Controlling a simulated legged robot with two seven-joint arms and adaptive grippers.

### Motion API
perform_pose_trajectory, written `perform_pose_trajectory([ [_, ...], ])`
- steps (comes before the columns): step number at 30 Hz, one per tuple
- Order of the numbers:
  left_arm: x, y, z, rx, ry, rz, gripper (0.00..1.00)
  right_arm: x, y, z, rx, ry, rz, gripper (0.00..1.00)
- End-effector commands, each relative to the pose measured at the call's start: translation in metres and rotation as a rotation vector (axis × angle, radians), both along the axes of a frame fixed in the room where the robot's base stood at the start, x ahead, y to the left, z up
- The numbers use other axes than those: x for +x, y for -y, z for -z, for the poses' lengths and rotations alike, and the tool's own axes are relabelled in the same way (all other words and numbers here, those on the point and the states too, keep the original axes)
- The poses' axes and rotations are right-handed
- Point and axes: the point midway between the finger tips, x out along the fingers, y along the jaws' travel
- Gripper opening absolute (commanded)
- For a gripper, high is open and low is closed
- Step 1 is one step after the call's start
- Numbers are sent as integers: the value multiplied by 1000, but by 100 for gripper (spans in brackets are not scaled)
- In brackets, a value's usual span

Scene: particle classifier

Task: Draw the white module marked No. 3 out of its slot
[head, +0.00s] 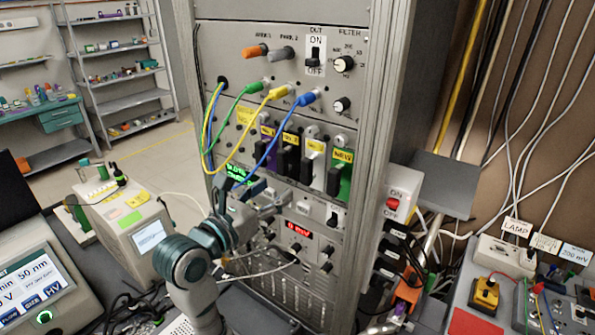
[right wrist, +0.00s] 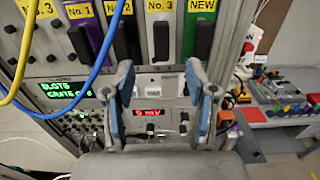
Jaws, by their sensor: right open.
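The white module (head: 318,165) sits in its slot in the rack, between the No. 2 module (head: 290,155) and the green NEW module (head: 343,178). In the right wrist view the white module (right wrist: 177,48) bears a yellow No. 3 label at its top and a black upright handle (right wrist: 161,42). My right gripper (head: 267,200) is in front of the rack, below the module row. In the right wrist view its blue-padded fingers (right wrist: 158,102) are spread wide with nothing between them, below the No. 3 handle. My left gripper is not in view.
A purple No. 1 module (right wrist: 80,45) stands left of No. 2. Blue and yellow cables (head: 276,133) hang across the rack's left front. A red-switch box (head: 399,195) is on the rack's right side.

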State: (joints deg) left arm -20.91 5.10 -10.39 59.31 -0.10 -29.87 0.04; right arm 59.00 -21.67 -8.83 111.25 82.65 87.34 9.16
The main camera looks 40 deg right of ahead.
Motion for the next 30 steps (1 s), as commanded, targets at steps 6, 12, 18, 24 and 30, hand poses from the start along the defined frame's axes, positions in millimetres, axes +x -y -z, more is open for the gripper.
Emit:
perform_pose_trajectory([
  [6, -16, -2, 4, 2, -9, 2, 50, 13, 49, -1, -1, -1, 5, 56],
  [12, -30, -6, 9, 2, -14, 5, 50, 24, 86, -2, -2, 0, 4, 56],
  [18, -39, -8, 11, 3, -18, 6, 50, 31, 109, -1, -1, -1, 2, 56],
  [24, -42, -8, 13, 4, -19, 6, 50, 33, 116, 0, 0, -1, 1, 56],
  [30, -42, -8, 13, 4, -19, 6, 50, 34, 116, 0, 0, -1, 1, 56],
])
